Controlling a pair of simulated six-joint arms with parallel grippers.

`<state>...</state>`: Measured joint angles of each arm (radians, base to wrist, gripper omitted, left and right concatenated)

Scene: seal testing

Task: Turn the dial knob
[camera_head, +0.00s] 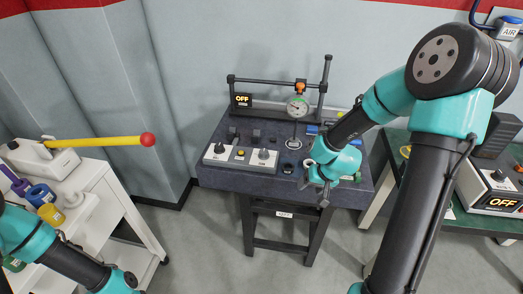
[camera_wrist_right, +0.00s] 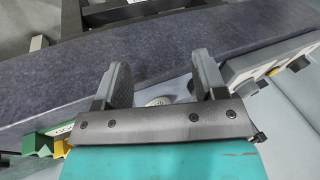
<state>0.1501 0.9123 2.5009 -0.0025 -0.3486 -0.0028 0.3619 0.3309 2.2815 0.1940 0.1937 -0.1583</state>
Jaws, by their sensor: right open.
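A white control box (camera_head: 240,158) sits on the dark tabletop, with dark knobs at its left (camera_head: 219,149) and right (camera_head: 263,154) and a yellow button between them. Another dark knob (camera_head: 499,175) is on a box at the far right. I cannot tell which is the dial knob. My right gripper (camera_head: 320,190) is over the front right of the dark table, apart from the white box. Its fingers (camera_wrist_right: 163,85) are spread and empty in the wrist view. The white box (camera_wrist_right: 270,65) shows there right of the fingers. My left arm enters at lower left; its gripper is out of view.
A dial gauge (camera_head: 297,106) hangs from a stand behind the white box, beside an OFF display (camera_head: 242,100). A green table (camera_head: 458,222) is at the right. A white cart (camera_head: 105,215) with a yellow rod (camera_head: 98,142) is at the left.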

